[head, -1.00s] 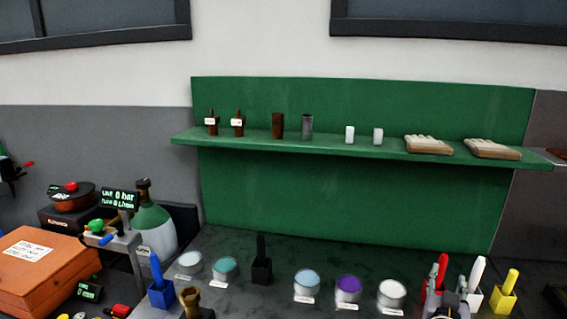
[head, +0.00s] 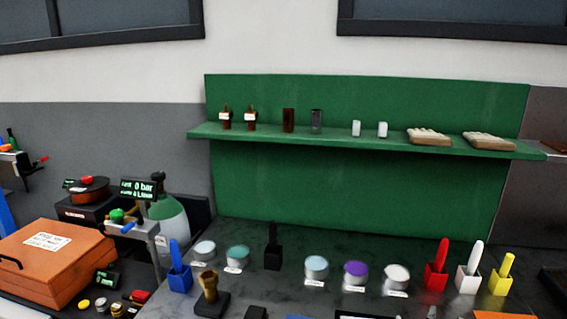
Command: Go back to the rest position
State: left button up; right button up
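Neither of my grippers shows clearly in the head view. The view looks over a dark bench top (head: 330,235) towards a green back panel (head: 350,190) with a green shelf (head: 340,142). On the bench stand several lidded tubs, among them a teal one (head: 237,258) and a purple one (head: 355,275). Coloured holders stand near them: blue (head: 180,275), black (head: 273,250), red (head: 436,270), white (head: 468,275) and yellow (head: 502,278). A brass-coloured piece (head: 209,287) stands on a dark base at the front.
An orange case (head: 45,262) lies at the left, near a gas cylinder (head: 172,222) and a display reading 0 bar (head: 138,189). Small bottles (head: 227,118) and pale ribbed blocks (head: 429,137) stand on the shelf. Bare bench lies behind the tubs.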

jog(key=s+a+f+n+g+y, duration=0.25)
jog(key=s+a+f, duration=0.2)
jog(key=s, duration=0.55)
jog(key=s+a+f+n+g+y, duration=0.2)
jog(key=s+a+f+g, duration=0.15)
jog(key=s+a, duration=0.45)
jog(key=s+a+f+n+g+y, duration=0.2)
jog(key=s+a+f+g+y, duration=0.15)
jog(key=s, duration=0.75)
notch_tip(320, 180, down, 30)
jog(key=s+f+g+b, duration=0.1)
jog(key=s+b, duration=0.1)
jog(key=b, duration=0.3)
pick_arm(q)
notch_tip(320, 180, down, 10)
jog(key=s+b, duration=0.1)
jog(key=b, duration=0.4)
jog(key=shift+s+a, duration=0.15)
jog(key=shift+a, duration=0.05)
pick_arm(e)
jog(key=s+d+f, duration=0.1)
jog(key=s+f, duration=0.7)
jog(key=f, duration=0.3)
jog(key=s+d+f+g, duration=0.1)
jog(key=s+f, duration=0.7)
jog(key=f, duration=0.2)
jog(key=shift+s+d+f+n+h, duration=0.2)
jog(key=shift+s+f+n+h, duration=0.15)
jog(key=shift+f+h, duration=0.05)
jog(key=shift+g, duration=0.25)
